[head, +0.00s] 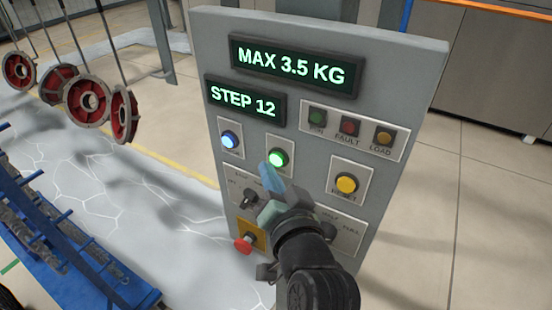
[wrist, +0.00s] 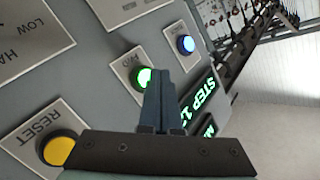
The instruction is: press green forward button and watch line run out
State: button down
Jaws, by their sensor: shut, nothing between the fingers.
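The green forward button (head: 278,158) is lit on the grey control panel (head: 215,60), below the STEP 12 display (head: 245,102). It also shows lit in the wrist view (wrist: 144,77), its label partly readable as FWD. My gripper (head: 268,170) is shut and empty, its fingertips just below and in front of the green button in the head view. In the wrist view the closed fingers (wrist: 165,75) overlap the button's edge. I cannot tell whether they touch it. Red wheel-like parts (head: 90,98) hang from rods at the left.
A lit blue button (head: 230,140) is left of the green one. A yellow RESET button (head: 346,184), selector knobs (head: 250,197) and a red emergency stop (head: 243,243) are close by. A blue rack (head: 70,265) stands at the lower left. Floor at right is clear.

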jog(key=shift+w+d, duration=0.2)
jog(key=shift+w, duration=0.15)
